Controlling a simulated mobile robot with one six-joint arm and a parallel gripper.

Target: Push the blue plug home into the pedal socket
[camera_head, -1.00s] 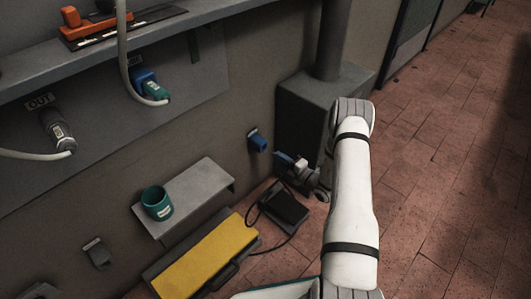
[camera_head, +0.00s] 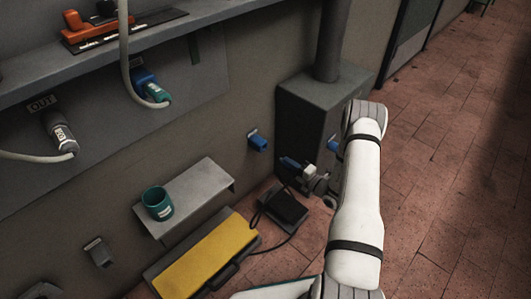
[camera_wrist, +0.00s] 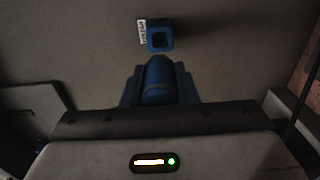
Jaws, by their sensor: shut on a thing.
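The blue pedal socket (camera_head: 258,141) is on the wall, left of the grey box. In the wrist view the socket (camera_wrist: 159,38) shows its dark square opening, with a small label beside it. My gripper (camera_head: 301,169) is shut on the blue plug (camera_head: 290,163). The plug (camera_wrist: 157,80) points at the wall. It lies below the socket in the wrist view, roughly in line with it sideways. In the head view a clear gap shows between plug and socket. The plug's rear is hidden by my gripper.
A black foot pedal (camera_head: 290,207) with a cable lies on the floor below my gripper. A grey box (camera_head: 308,105) with a column stands close behind. A low grey bench (camera_head: 190,188) with a teal cup (camera_head: 157,203) and a yellow-topped case (camera_head: 208,260) are at left.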

